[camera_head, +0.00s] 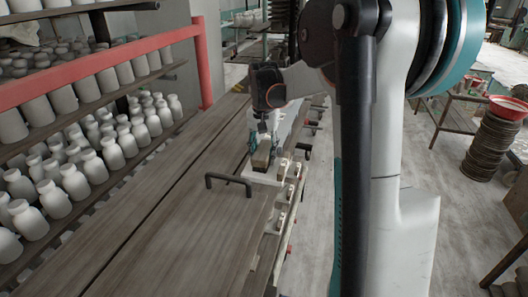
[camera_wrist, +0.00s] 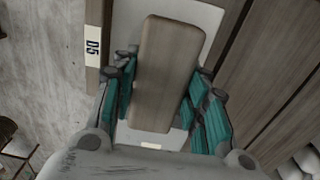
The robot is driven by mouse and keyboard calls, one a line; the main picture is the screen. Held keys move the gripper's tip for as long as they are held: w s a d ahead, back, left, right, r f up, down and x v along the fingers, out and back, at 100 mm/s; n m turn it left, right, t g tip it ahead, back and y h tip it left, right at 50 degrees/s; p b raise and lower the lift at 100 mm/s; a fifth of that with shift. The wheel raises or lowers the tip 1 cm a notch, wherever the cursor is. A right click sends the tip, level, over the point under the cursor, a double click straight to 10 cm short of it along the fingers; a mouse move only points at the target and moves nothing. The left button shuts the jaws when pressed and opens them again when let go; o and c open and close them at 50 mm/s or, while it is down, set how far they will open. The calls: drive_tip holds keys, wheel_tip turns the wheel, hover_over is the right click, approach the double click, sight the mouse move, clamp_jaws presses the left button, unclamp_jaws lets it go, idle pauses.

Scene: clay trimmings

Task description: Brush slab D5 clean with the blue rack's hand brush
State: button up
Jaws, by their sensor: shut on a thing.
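My gripper (camera_head: 258,142) is shut on the hand brush, a long wooden block (camera_head: 262,156), above the bench's right edge. In the wrist view the brush (camera_wrist: 168,75) lies lengthwise between the teal finger pads. Its bristles are hidden underneath. A pale slab (camera_wrist: 207,18) lies below the brush and shows at its far end and near end. A D5 tag (camera_wrist: 92,46) is on the bench edge to the left of this slab. I cannot tell whether the brush touches the slab. No trimmings can be made out on its visible parts.
A dark handle (camera_head: 230,178) stands up from the wooden bench (camera_head: 165,225). Several small fittings (camera_head: 290,195) line its right edge. Shelves of pale jars (camera_head: 75,180) with a red rail (camera_head: 110,62) are at left.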

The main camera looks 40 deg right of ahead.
sight(259, 159)
drive_tip(key=shift+s+a, duration=1.6)
drive_tip(key=shift+a, duration=0.3)
drive_tip(key=shift+s+d+f, duration=0.15)
drive_tip(key=shift+s+d, duration=0.75)
drive_tip(key=shift+s, duration=0.3)
drive_tip(key=shift+w+d+r+b, duration=0.1)
drive_tip(key=shift+w+d+b, duration=0.05)
drive_tip(key=shift+w+d, duration=0.95)
drive_tip(key=shift+w+d+r+b, duration=0.1)
drive_tip(key=shift+w+d+b, duration=0.05)
drive_tip(key=shift+w+d, duration=0.95)
drive_tip(key=shift+s+a+f, duration=0.2)
drive_tip(key=shift+s+a, duration=1.95)
drive_tip(key=shift+s, duration=0.05)
drive_tip(key=shift+w+d+r+b, duration=0.1)
drive_tip(key=shift+w+d+b, duration=0.05)
drive_tip(key=shift+w+d, duration=0.95)
drive_tip(key=shift+w+d+b, duration=0.15)
drive_tip(key=shift+w+d, duration=0.75)
drive_tip(key=shift+d, duration=0.35)
drive_tip(key=shift+s+a, duration=1.1)
drive_tip(key=shift+a, duration=0.2)
drive_tip(key=shift+s+a, duration=0.9)
drive_tip(key=shift+a, duration=0.2)
drive_tip(key=shift+r, duration=0.1)
